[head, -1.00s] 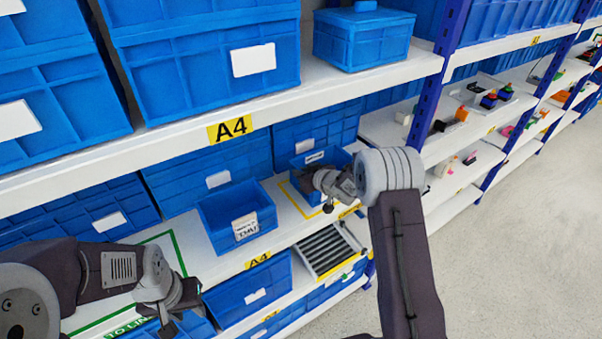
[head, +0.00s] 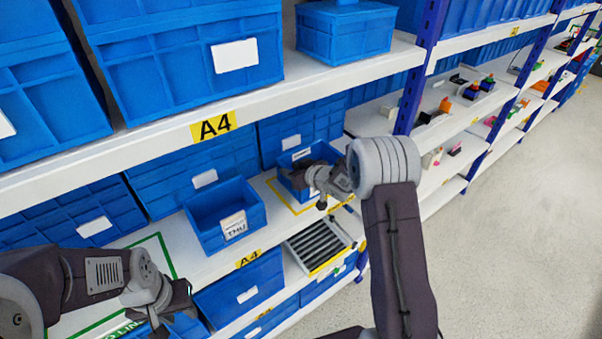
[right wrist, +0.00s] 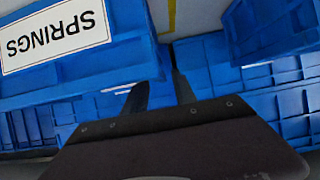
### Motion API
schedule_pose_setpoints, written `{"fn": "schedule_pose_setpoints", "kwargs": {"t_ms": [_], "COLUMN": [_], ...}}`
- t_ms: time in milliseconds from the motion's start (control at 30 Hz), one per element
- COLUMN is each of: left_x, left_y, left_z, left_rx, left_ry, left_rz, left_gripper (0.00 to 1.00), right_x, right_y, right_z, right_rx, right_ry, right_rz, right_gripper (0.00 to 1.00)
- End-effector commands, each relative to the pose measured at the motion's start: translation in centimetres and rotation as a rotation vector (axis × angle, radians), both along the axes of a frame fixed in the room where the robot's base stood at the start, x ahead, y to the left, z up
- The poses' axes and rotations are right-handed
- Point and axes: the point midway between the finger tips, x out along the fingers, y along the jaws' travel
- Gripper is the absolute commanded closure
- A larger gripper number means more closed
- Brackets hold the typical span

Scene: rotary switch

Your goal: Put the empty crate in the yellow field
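A blue open crate (head: 205,228) with a white label stands on the middle shelf. Its visible inside looks empty. To its right a second blue crate (head: 335,152) stands within the yellow outlined field (head: 272,187), partly hidden by my right gripper (head: 320,204). In the right wrist view a crate labelled SPRINGS (right wrist: 115,62) is close on the left. The fingers of my right gripper (right wrist: 160,80) are on either side of its edge; whether they press on it is unclear. My left gripper (head: 160,331) is at the lower left by the green outlined field, its fingers hard to make out.
A roller rack (head: 318,246) sits below the yellow field. The upper shelf edge with the A4 sign (head: 213,127) overhangs the crates. Large blue crates (head: 205,165) line the back. A blue upright post (head: 418,75) is at the right, and floor (head: 510,250) is free beyond it.

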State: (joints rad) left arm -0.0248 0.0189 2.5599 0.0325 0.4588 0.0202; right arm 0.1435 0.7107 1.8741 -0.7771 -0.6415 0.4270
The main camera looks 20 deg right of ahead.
Motion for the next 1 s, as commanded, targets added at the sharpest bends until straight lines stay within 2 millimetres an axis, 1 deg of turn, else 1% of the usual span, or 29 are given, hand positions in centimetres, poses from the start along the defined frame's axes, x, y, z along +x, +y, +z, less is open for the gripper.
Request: {"fn": "schedule_pose_setpoints", "kwargs": {"t_ms": [33, 200, 300, 400, 533, 767, 867, 933, 967, 1000], "left_x": [0.0, 0.0, 0.0, 0.0, 0.0, 0.0, 0.0, 0.0, 0.0, 0.0], "left_y": [0.0, 0.0, 0.0, 0.0, 0.0, 0.0, 0.0, 0.0, 0.0, 0.0], "left_z": [-0.4, -0.7, -0.8, -0.8, -0.8, -0.8, -0.8, -0.8, -0.8, -0.8], "left_rx": [0.000, 0.000, 0.000, 0.000, 0.000, 0.000, 0.000, 0.000, 0.000, 0.000], "left_ry": [0.000, 0.000, 0.000, 0.000, 0.000, 0.000, 0.000, 0.000, 0.000, 0.000], "left_rz": [0.000, 0.000, 0.000, 0.000, 0.000, 0.000, 0.000, 0.000, 0.000, 0.000], "left_gripper": [0.64, 0.64, 0.64, 0.64, 0.64, 0.64, 0.64, 0.64, 0.64, 0.64], "right_x": [-1.0, -4.2, -5.9, -7.1, -8.0, -8.1, -8.9, -11.2, -13.0, -15.9], "right_y": [-0.4, -1.7, -2.2, -2.7, -2.9, -2.9, -3.5, -4.7, -5.1, -5.4], "right_z": [0.4, 2.3, 3.2, 3.9, 4.3, 4.3, 3.6, 2.0, 1.0, -0.4], "right_rx": [-0.001, -0.001, -0.001, -0.001, 0.000, -0.001, -0.039, -0.100, -0.127, -0.155], "right_ry": [-0.001, -0.002, -0.002, -0.001, 0.000, 0.001, 0.052, 0.169, 0.242, 0.355], "right_rz": [-0.002, -0.003, -0.003, -0.002, 0.000, -0.001, -0.060, -0.165, -0.213, -0.269], "right_gripper": [0.67, 0.67, 0.67, 0.67, 0.67, 0.67, 0.67, 0.67, 0.67, 0.67]}}
